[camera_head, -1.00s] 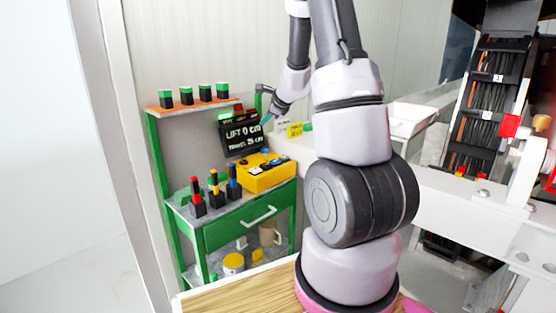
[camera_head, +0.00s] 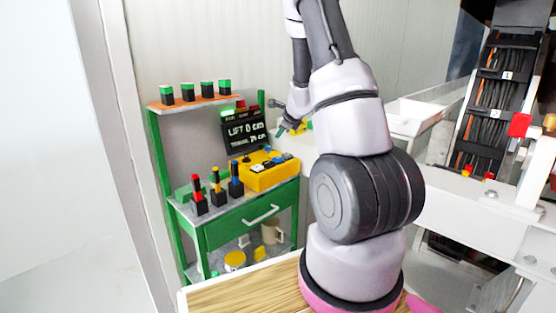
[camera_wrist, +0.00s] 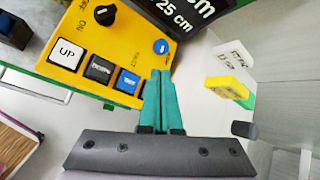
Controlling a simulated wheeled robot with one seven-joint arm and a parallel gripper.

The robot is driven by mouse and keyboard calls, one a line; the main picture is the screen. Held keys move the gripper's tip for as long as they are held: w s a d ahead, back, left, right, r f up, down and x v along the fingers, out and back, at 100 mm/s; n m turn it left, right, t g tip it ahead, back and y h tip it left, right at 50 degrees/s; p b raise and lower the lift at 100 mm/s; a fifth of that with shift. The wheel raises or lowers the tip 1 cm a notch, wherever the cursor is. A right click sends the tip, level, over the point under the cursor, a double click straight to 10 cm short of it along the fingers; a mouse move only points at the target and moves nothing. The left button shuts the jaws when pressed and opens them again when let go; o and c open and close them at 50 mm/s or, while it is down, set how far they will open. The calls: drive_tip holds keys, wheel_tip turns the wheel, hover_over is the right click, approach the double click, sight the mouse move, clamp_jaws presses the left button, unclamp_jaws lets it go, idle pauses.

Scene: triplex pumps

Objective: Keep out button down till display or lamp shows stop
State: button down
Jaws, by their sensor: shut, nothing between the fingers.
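The yellow control box (camera_head: 262,178) sits on the green cart. In the wrist view, the box (camera_wrist: 95,30) carries a white UP button (camera_wrist: 66,54), a dark button (camera_wrist: 98,68) and a blue button (camera_wrist: 127,81) whose label is hard to read. The black display (camera_head: 244,134) stands behind the box and reads LIFT 0 cm with a travel line below; the wrist view shows 25 cm. A green lamp (camera_head: 227,113) glows above it. My gripper (camera_wrist: 160,74) is shut and empty, its teal fingers just right of the blue button; contact is unclear. In the head view, my gripper (camera_head: 279,133) is right of the display.
A black knob (camera_wrist: 105,14) and a round blue knob (camera_wrist: 161,46) are on the box. Several coloured switch posts (camera_head: 216,187) stand left of the box. A wooden surface (camera_head: 245,294) is in front.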

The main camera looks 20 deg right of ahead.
sight(280, 159)
drive_tip(key=shift+f, duration=3.45)
drive_tip(key=shift+f, duration=0.4)
drive_tip(key=shift+f, duration=0.55)
idle(1.8)
drive_tip(key=shift+r, duration=0.15)
idle(0.4)
drive_tip(key=shift+r, duration=0.8)
drive_tip(key=shift+r, duration=0.1)
drive_tip(key=shift+r, duration=2.45)
